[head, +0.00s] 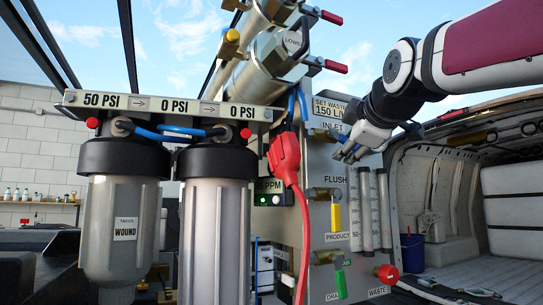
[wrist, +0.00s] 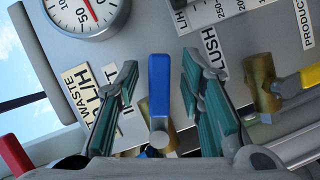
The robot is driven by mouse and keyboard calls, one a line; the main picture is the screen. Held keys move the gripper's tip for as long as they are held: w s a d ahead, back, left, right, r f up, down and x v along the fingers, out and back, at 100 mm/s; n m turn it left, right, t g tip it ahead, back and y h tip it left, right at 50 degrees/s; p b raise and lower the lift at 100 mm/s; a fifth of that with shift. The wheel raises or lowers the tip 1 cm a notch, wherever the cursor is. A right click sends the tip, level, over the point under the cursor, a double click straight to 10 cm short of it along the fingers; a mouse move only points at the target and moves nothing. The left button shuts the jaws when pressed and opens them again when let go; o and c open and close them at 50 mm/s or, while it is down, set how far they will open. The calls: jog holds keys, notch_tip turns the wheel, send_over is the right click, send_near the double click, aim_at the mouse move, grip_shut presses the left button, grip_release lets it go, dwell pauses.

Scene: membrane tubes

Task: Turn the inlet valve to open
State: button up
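The inlet valve has a blue lever handle (wrist: 159,88), seen in the wrist view between my gripper's two green-padded fingers. My gripper (wrist: 160,68) is open, with one finger on each side of the handle and gaps on both sides. In the head view, my gripper (head: 351,147) is at the panel beside the INLET label (head: 325,125). A small part of the blue handle (head: 342,138) shows there. The fingers hide part of the INLET label in the wrist view.
A yellow-handled product valve (head: 336,214) and a green-handled drain valve (head: 340,282) sit lower on the panel. Flow tubes (head: 367,210) stand right of them. A red plug (head: 284,158) hangs left. A gauge (wrist: 82,12) is near the fingers in the wrist view.

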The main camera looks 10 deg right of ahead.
jog(key=s+r, duration=0.1)
jog(key=s, duration=1)
jog(key=shift+s+a+r, duration=0.35)
jog(key=shift+s, duration=0.05)
